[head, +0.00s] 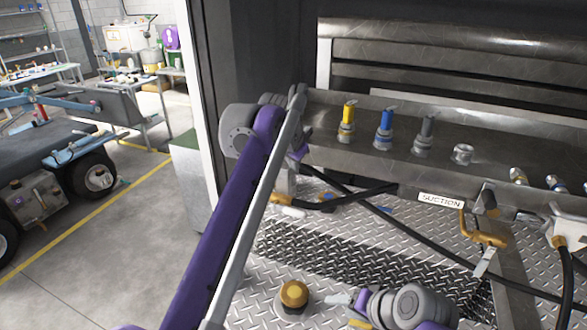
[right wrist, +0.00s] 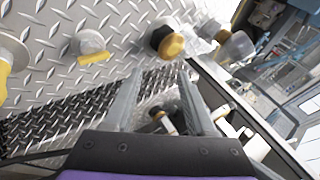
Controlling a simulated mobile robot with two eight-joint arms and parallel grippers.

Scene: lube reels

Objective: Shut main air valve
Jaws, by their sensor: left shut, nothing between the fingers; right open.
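In the head view a round brass-yellow knob (head: 293,292) stands on the diamond plate at the bottom. My right gripper (head: 338,300) is low in the view, just right of it, apart from it. The right wrist view shows the right gripper (right wrist: 158,76) open and empty, with a black-and-yellow valve knob (right wrist: 166,42) beyond its fingertips. My left gripper (head: 299,150) is shut and empty, mostly hidden behind my left arm, near the rail. A brass valve with a lever (head: 487,237) sits by the SUCTION label (head: 441,200). No label marks which one is the main air valve.
Yellow (head: 348,115), blue (head: 384,125) and grey (head: 424,130) capped fittings stand along the metal rail. Black hoses (head: 350,200) cross the diamond plate. A dark post (head: 205,80) is at the left. The wrist view also shows a grey fitting with a yellow handle (right wrist: 92,47).

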